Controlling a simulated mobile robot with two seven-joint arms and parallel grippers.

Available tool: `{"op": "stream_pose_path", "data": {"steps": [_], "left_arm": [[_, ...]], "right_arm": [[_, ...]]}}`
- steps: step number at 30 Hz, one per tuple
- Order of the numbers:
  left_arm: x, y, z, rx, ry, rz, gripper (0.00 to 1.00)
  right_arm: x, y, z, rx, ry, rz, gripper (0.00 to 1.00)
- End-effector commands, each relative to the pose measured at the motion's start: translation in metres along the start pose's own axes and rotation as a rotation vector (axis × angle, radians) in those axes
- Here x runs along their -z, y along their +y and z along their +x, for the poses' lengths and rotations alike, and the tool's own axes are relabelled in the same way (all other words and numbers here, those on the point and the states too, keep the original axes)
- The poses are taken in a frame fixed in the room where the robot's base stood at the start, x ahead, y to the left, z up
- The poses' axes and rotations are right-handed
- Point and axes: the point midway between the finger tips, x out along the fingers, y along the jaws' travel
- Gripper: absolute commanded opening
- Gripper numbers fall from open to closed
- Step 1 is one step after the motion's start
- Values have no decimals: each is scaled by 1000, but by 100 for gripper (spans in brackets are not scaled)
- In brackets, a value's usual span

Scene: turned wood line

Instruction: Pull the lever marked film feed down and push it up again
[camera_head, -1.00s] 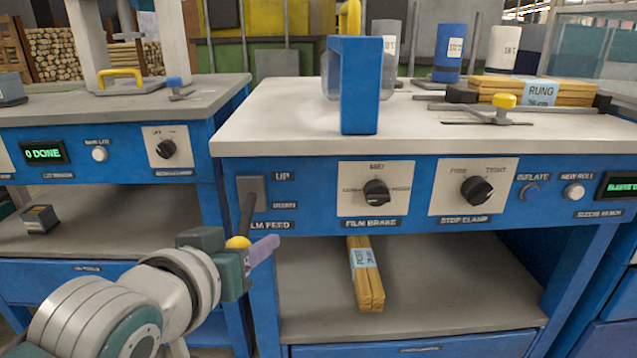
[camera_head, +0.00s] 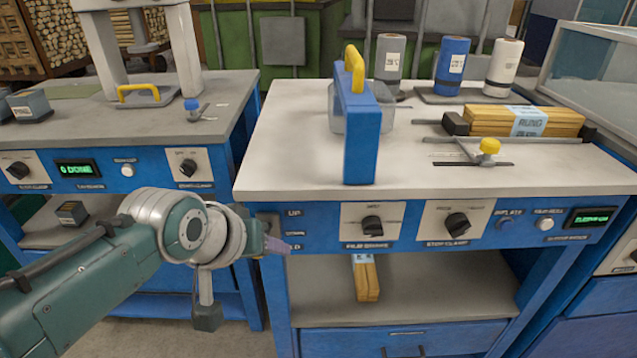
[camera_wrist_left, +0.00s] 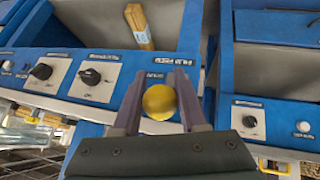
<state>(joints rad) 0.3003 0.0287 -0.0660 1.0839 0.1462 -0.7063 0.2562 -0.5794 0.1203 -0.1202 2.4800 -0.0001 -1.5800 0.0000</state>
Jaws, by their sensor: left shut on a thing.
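The film feed lever's yellow ball knob (camera_wrist_left: 160,101) shows in the left wrist view between the two purple fingers of my left gripper (camera_head: 274,245), which is shut on it. In the head view the gripper covers the knob, the lever's shaft and most of the FILM FEED label, of which only the end (camera_head: 294,247) shows. The UP and DOWN labels (camera_head: 294,222) are visible just right of the lever's place, and the gripper lies level with or just below DOWN. The lever's exact angle is hidden. My right gripper is not in view.
The film brake knob (camera_head: 373,226) and stop clamp knob (camera_head: 457,225) sit to the right on the same blue panel. A blue frame with a yellow handle (camera_head: 361,130) stands on the table above. A wood bundle (camera_head: 366,278) lies on the shelf below.

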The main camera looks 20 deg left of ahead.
Motion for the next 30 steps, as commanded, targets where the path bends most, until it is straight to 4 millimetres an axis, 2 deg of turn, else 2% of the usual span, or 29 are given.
{"op": "stream_pose_path", "data": {"steps": [1, 15, 16, 23, 30], "left_arm": [[5, 2, -2, -4, 10, 2, 0], [7, 3, -2, -6, 14, 2, 0], [7, 3, -2, -6, 14, 2, 44], [5, 2, -2, -4, 10, 2, 70], [4, 2, -2, -3, 7, 1, 71]], "right_arm": [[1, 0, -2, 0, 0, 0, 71], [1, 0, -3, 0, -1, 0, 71], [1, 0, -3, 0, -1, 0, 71], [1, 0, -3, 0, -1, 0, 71], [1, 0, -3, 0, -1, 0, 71]]}}
